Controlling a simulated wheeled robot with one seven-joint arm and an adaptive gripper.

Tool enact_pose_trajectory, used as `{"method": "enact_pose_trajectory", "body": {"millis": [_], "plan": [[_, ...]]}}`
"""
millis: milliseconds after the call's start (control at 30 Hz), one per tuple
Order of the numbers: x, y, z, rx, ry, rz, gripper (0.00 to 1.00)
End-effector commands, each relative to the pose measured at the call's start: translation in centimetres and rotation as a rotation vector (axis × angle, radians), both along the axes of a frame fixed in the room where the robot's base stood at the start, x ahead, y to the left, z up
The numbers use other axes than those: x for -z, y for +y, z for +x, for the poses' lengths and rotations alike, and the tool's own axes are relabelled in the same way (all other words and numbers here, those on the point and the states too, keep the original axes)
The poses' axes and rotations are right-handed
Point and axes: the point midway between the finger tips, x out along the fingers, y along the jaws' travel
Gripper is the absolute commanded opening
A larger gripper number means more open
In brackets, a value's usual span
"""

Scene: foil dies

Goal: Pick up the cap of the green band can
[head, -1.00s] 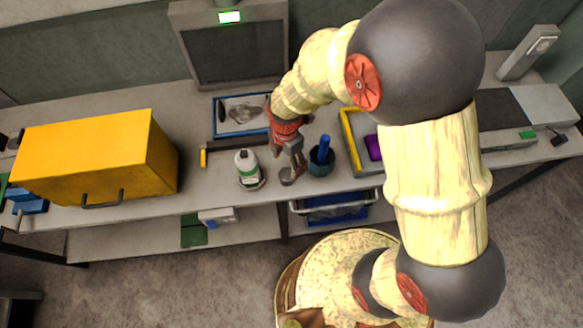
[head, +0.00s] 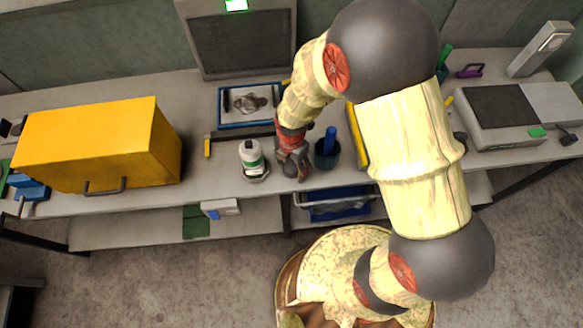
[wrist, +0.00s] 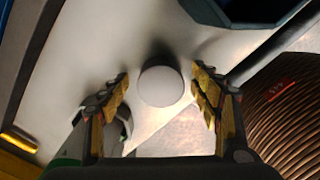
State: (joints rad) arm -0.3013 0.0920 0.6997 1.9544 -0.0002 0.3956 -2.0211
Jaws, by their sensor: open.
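The green band can (head: 251,158), white with a green band and a dark top, stands upright on the bench left of my gripper. In the wrist view only part of it shows at lower left (wrist: 66,160), behind a finger. A pale round disc, which looks like the cap (wrist: 160,86), lies on the bench surface between my fingers. In the head view my gripper hides it. My gripper (wrist: 160,98) is open above it, one finger on each side, with gaps to both. My gripper is also in the head view (head: 293,170), near the bench's front edge.
A dark teal cup (head: 327,158) with a blue item stands just right of my gripper. A blue-edged tray (head: 222,106) lies behind, with a yellow-ended tool (head: 208,147) at left. A large yellow box (head: 90,145) fills the bench's left.

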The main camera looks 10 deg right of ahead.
Motion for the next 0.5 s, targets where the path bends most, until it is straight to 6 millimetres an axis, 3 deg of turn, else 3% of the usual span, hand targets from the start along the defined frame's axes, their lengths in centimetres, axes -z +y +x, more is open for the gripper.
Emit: {"method": "enact_pose_trajectory", "body": {"millis": [167, 500], "plan": [[-0.03, 0.01, 0.02, 0.000, -0.001, 0.001, 0.64], [-0.04, 0.00, 0.00, 0.000, 0.000, 0.000, 0.45]]}}
